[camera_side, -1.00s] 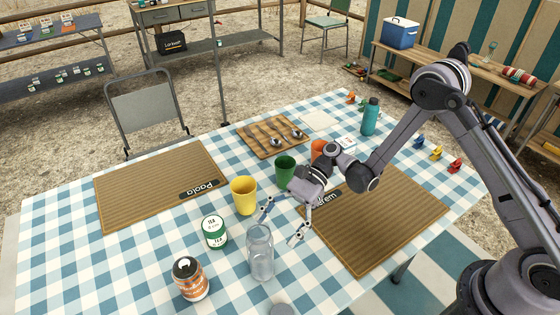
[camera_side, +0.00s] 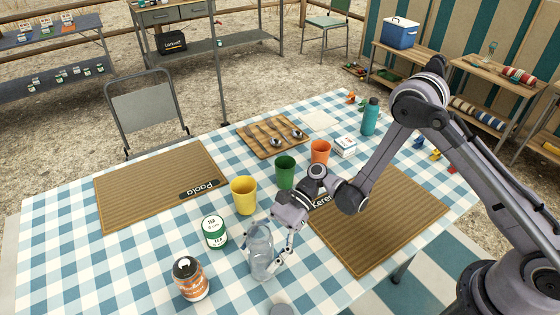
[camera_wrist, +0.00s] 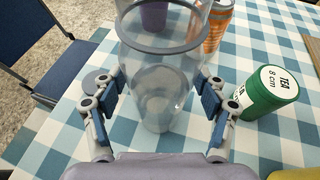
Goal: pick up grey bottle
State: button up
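The grey bottle (camera_side: 262,262) is see-through and stands upright on the checked tablecloth, near the front of the table. It also shows in the wrist view (camera_wrist: 160,85), between my two fingers. My gripper (camera_side: 266,241) is at the bottle's upper part, with one finger on each side. In the wrist view my gripper (camera_wrist: 160,97) is open. Its blue pads are spread beside the bottle's walls, with a thin gap seeming to show. The far finger is partly hidden behind the bottle in the side view.
A green-and-white tea tin (camera_side: 214,232) and an orange-labelled jar (camera_side: 190,280) stand left of the bottle. Yellow (camera_side: 244,196), green (camera_side: 285,172) and orange (camera_side: 320,151) cups stand behind. A brown placemat (camera_side: 390,220) lies to the right. A grey round lid-like thing (camera_side: 281,310) lies in front.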

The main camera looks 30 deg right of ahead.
jog(key=c, duration=1)
jog(key=shift+r, duration=0.2)
